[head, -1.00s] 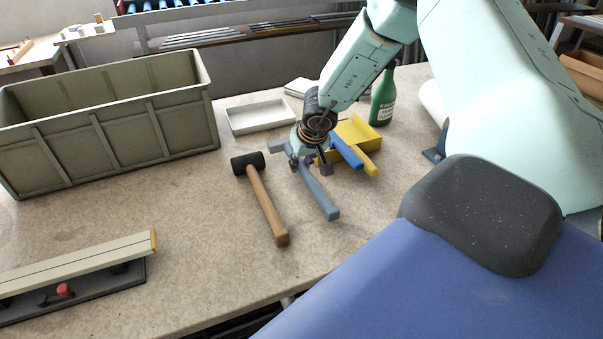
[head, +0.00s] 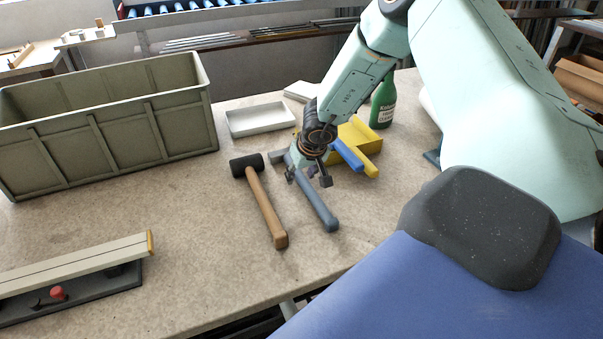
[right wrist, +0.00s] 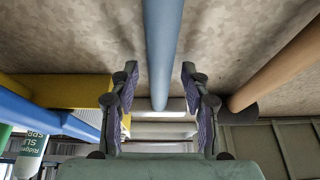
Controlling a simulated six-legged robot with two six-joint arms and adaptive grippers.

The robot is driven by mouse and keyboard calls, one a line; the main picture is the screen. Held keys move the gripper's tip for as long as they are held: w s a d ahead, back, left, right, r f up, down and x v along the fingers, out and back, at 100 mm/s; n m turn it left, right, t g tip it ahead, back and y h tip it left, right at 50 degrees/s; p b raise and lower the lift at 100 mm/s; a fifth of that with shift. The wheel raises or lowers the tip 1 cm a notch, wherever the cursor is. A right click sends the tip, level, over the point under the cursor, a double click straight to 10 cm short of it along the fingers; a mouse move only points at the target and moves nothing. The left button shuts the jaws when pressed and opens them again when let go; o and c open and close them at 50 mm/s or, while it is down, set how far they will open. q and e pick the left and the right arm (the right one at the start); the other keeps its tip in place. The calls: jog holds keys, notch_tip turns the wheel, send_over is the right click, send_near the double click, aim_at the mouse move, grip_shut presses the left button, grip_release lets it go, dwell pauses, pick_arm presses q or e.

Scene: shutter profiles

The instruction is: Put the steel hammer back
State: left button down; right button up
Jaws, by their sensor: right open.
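The steel hammer (head: 318,205) lies on the table with its blue-grey handle pointing to the front. Its head end is partly hidden behind my right gripper. My right gripper (head: 308,179) is open over the hammer, near the head end of the handle. In the right wrist view, the blue-grey handle (right wrist: 162,45) runs between the two spread fingers (right wrist: 160,88), with a gap on each side. My left gripper is not in view.
A mallet (head: 264,205) with a wooden handle and black head lies close to the left. A white tray (head: 260,118) is behind; a grey-green crate (head: 120,130) stands left.

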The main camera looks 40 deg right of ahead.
aim_at(309, 185)
jog(key=shift+r, duration=0.2)
jog(key=p+v, duration=0.4)
jog(key=v, duration=0.8)
jog(key=shift+s, duration=0.1)
dwell(0.4)
